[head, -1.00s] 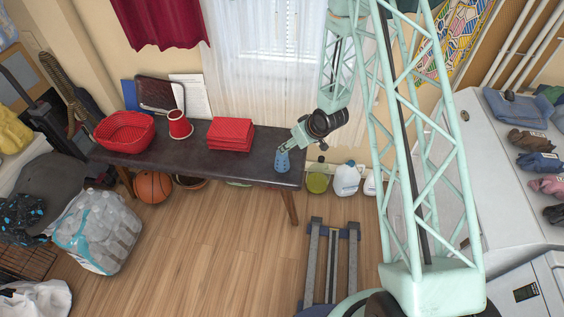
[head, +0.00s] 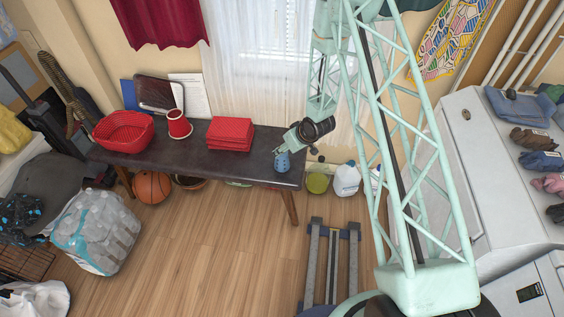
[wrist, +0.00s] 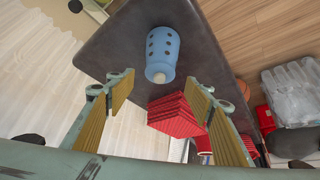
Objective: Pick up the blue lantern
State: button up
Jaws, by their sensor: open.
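The blue lantern (head: 282,162) stands on the right end of the dark table, a small blue piece with dark holes. In the wrist view the lantern (wrist: 162,52) shows its dotted body and a pale knob on top. My gripper (head: 285,150) is above and close to the lantern in the head view, partly hiding its top. In the wrist view my gripper (wrist: 155,100) is open, its yellow-ribbed fingers spread wide. The lantern lies beyond the fingertips, roughly centred on the gap, and nothing is held.
The stack also shows near the right finger in the wrist view (wrist: 176,114). Jugs (head: 346,179) stand on the floor right of the table.

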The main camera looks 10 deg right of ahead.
aim_at(282, 160)
dwell(0.3)
jog(key=shift+b+x, duration=0.6)
jog(key=shift+x, duration=2)
jog(key=c, duration=1.4)
